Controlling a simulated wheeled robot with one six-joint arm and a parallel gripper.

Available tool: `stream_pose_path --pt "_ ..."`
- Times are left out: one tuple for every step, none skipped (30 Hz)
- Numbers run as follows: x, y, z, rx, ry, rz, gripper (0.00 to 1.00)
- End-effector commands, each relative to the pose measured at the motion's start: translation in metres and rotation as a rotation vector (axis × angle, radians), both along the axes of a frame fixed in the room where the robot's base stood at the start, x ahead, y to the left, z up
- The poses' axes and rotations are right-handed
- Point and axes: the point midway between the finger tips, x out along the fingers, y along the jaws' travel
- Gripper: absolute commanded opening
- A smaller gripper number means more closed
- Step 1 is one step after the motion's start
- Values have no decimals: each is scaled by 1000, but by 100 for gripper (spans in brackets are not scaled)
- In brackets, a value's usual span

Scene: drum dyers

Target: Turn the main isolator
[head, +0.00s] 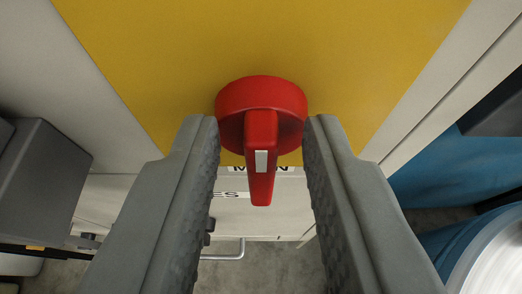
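The main isolator (262,96) is a round red knob with a red handle bar that carries a pale mark. It sits on a yellow panel (265,40) in the upper middle of the head view, and the handle points down in the picture. My gripper (261,135) is open, with one grey finger on each side of the knob. Gaps show between the fingers and the handle. I cannot tell whether the fingertips touch the knob's rim. A label below the knob is partly hidden by the handle.
A grey box (42,180) stands at the left. A blue surface (450,168) and a blue drum with a pale shiny top (495,265) are at the right. A metal bar handle (228,255) shows low between the fingers, above grey floor (270,272).

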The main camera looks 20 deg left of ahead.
Motion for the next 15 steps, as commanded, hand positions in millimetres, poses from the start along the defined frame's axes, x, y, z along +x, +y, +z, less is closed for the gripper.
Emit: stream_pose_path --pt "0 0 0 0 0 0 17" --pt "0 0 0 0 0 0 11" --pt "0 0 0 0 0 0 3" --pt "0 0 0 0 0 0 0" --pt "0 0 0 0 0 0 0" --pt "0 0 0 0 0 0 0" --pt "0 0 0 0 0 0 0" --pt "0 0 0 0 0 0 0" --pt "0 0 0 1 0 1 0" --pt "0 0 0 3 1 0 0" --pt "0 0 0 6 3 0 0" --pt "0 -1 0 11 5 -1 0" --pt "0 -1 0 16 6 -1 0" --pt "0 -1 0 22 8 0 0" --pt "0 -1 0 35 12 0 0"
